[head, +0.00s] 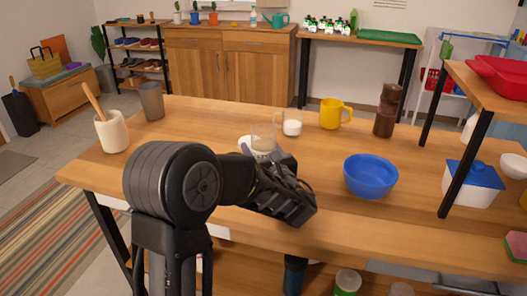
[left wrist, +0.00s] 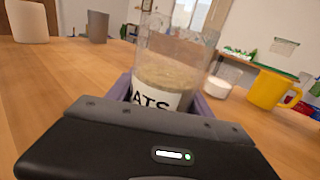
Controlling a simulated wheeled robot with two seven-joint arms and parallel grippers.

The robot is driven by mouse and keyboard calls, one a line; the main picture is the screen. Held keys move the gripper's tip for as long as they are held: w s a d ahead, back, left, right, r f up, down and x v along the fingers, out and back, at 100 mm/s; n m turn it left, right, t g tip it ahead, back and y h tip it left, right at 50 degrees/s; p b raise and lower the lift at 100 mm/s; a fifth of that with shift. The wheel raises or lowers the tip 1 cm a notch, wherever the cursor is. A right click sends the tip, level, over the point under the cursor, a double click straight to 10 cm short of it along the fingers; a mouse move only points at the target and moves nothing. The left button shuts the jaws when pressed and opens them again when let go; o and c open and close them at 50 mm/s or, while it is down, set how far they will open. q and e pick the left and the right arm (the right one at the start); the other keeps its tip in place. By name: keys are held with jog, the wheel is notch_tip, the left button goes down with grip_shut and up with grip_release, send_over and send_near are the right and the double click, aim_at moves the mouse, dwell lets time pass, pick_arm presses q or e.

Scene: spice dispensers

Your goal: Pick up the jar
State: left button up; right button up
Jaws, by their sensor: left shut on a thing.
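A clear glass jar (head: 263,138) part-filled with tan contents stands upright near the middle of the wooden table. In the left wrist view the jar (left wrist: 170,75) shows a white label reading "ATS", its left part cut off. My left gripper (head: 266,157) is shut on the jar, with a purple finger at each side of it in the left wrist view. Its wrist hides the jar's lower part in the head view. I cannot tell whether the jar touches the table. My right gripper is in neither view.
Another glass with white contents (head: 292,123), a yellow mug (head: 332,114) and a brown grinder (head: 385,112) stand behind. A blue bowl (head: 370,178) is right. A white utensil pot (head: 112,132) and grey cup (head: 152,101) are left.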

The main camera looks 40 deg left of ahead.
pick_arm(q)
jog(key=c, duration=1)
jog(key=shift+r, duration=0.15)
notch_tip(320, 180, up, 10)
jog(key=shift+f+p, duration=0.1)
jog(key=shift+p, duration=1.15)
